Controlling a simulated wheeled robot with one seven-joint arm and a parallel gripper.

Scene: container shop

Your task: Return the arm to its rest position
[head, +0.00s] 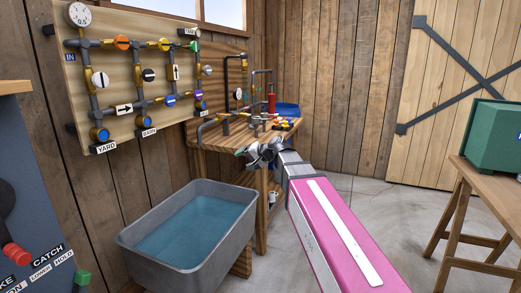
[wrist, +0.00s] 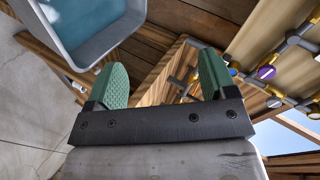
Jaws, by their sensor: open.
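My gripper (wrist: 163,88) shows in the wrist view with its two green finger pads spread wide apart and nothing between them. In the head view my gripper (head: 246,151) is at the end of my pink and white arm, in front of the wooden workbench (head: 212,157) and beyond the right side of the grey water tub. Its fingers look small and partly hidden there by the wrist. The wrist view is rotated, with the tub at its upper left and the pipe board at its right.
A grey tub (head: 190,268) of water stands at left centre. A pipe board (head: 120,60) with coloured valves hangs on the wall. Pipes, a red bottle (head: 271,103) and a blue bin (head: 287,110) are on the workbench. A green box (head: 490,140) sits on a table at right. Concrete floor (head: 400,215) lies between.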

